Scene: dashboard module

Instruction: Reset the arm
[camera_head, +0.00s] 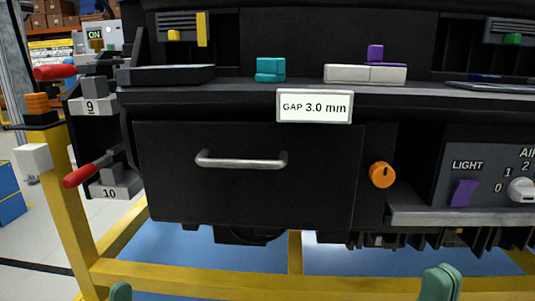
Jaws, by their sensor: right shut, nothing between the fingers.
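My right gripper (440,284) shows at the bottom edge, right of the middle, as two green fingertips pressed together with nothing between them. It is apart from the dashboard module (250,205), low in front of it. My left gripper (120,292) shows only as a small green tip at the bottom left edge, and most of it is cut off. I cannot tell whether it is open or shut. The rest of both arms is out of view.
A purple light switch (463,193) is at right. Red-handled clamps (84,174) stand at left. A yellow frame bar (200,277) runs below. Teal blocks (270,69) sit on the ledge.

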